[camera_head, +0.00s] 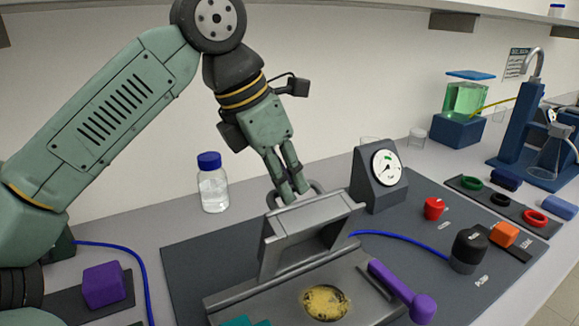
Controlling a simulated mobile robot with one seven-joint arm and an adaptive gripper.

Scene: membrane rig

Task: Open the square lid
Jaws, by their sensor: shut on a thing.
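The square lid (310,228) is a grey metal frame that stands raised on the far side of its base (257,308). Its top edge has a curved handle (318,188). My gripper (293,190) is at the handle, with its fingers pointing down and shut on it. The exact contact is partly hidden by the fingers and lid edge. A round opening with yellow material (326,302) shows in the base below the lid.
A purple lever (401,290) lies at the base's right side. A gauge (386,167) stands behind right, and a blue-capped bottle (212,185) stands behind left. A black knob (468,250), red knob (434,208) and blue tube (400,237) are to the right. A purple block (103,285) sits left.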

